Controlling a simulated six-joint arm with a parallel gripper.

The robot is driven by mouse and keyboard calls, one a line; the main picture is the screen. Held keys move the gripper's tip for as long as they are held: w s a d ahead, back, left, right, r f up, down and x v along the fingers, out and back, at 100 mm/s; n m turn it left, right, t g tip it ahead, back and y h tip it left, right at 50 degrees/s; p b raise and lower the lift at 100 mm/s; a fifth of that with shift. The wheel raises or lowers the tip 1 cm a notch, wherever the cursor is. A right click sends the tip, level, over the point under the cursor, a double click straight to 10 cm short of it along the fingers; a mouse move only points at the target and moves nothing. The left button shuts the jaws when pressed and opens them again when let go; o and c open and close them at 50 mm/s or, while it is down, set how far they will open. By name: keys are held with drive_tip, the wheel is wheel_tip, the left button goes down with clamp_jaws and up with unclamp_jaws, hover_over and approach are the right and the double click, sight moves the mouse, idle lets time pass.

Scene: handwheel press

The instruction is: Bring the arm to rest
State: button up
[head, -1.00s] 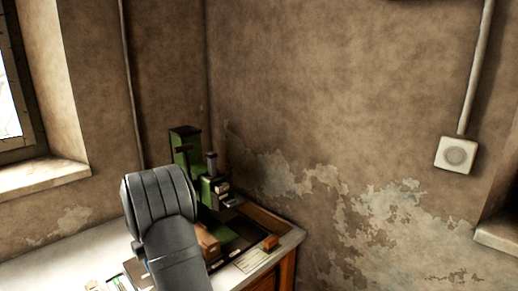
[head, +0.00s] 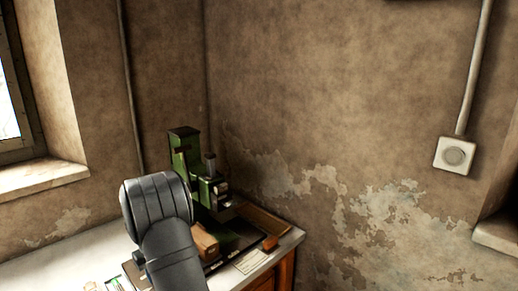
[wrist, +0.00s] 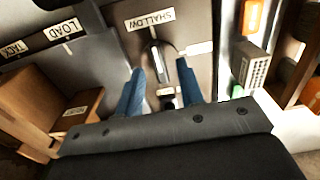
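My gripper (wrist: 160,78) shows in the wrist view as two blue fingers standing apart, with a clear gap between them. It is open. A small grey, loop-like metal part (wrist: 160,55) lies beyond the gap, below a label reading SHALLOW (wrist: 154,19). I cannot tell whether anything touches the fingers. In the head view my dark arm blocks part of the bench, and the gripper is hidden. The green press (head: 186,152) stands upright on the bench behind my arm.
The pale bench (head: 60,258) has open room at the left. A wooden block (head: 205,243) and a paper card (head: 250,262) lie near its right end. The wrist view shows a LOAD label (wrist: 62,29) and an orange thing (wrist: 302,72) at the right. Walls stand close behind.

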wheel_tip(320, 180, up, 16)
wheel_tip(320, 180, down, 17)
drive_tip(key=shift+f, duration=0.15)
drive_tip(key=shift+f+m, duration=0.1)
drive_tip(key=shift+m, duration=0.2)
drive_tip(key=m, duration=0.4)
drive_tip(key=shift+m, duration=0.4)
drive_tip(key=m, duration=0.5)
idle(0.3)
